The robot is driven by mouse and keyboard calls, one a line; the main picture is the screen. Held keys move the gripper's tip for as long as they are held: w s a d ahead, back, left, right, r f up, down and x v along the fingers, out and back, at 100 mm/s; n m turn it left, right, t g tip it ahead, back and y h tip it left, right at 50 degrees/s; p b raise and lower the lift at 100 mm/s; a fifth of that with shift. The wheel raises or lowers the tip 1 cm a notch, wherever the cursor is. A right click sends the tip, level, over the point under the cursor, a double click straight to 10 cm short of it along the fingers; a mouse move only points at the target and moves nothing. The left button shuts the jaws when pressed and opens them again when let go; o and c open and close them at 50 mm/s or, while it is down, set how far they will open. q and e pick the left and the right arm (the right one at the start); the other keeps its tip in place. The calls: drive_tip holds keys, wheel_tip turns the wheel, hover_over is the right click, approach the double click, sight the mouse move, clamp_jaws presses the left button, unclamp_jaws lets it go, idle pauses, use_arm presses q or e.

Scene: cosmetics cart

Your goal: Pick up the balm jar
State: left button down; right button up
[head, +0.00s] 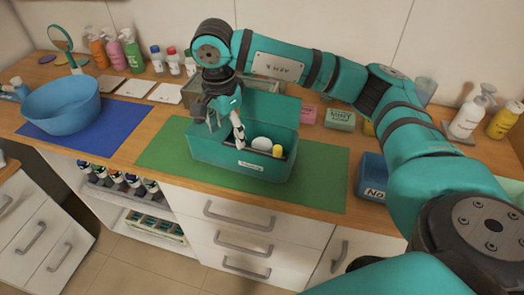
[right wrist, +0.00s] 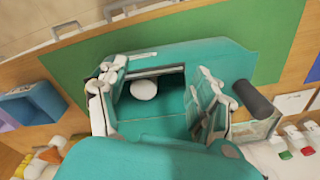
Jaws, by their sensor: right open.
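A round white-topped thing, which looks like the balm jar (head: 261,143), sits inside the open teal box (head: 240,165). In the right wrist view the jar (right wrist: 144,89) shows as a white disc inside the box opening, between the fingers and closer to the left one. My right gripper (head: 228,122) is open, over the left part of the box, with a pale finger pointing down beside the jar. In the right wrist view the gripper's two fingers (right wrist: 158,92) are spread wide and hold nothing. My left gripper is not in view.
A yellow thing (head: 278,151) stands right of the jar in the box. The box's raised lid (head: 270,108) is behind. The box rests on a green mat (head: 320,180). A blue bowl (head: 62,104) is left; a dark blue box (head: 372,176) is right.

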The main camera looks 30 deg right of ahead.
drive_tip(key=d+r+h, duration=0.2)
drive_tip(key=d+r, duration=0.1)
drive_tip(key=d, duration=0.2)
approach(260, 145)
drive_tip(key=shift+m+h, duration=0.3)
drive_tip(key=p+x, duration=0.1)
drive_tip(key=x, duration=0.6)
drive_tip(key=shift+s, duration=0.15)
drive_tip(key=p+x, duration=0.1)
drive_tip(key=x, duration=0.1)
drive_tip(key=p+x, duration=0.1)
drive_tip(key=x, duration=0.1)
drive_tip(key=shift+a+f+p, duration=0.15)
drive_tip(key=shift+f+p, duration=0.2)
drive_tip(key=shift+f, duration=0.05)
drive_tip(key=shift+w+f, duration=0.25)
drive_tip(key=shift+f, duration=0.25)
drive_tip(key=c, duration=1)
drive_tip(key=shift+r, duration=0.15)
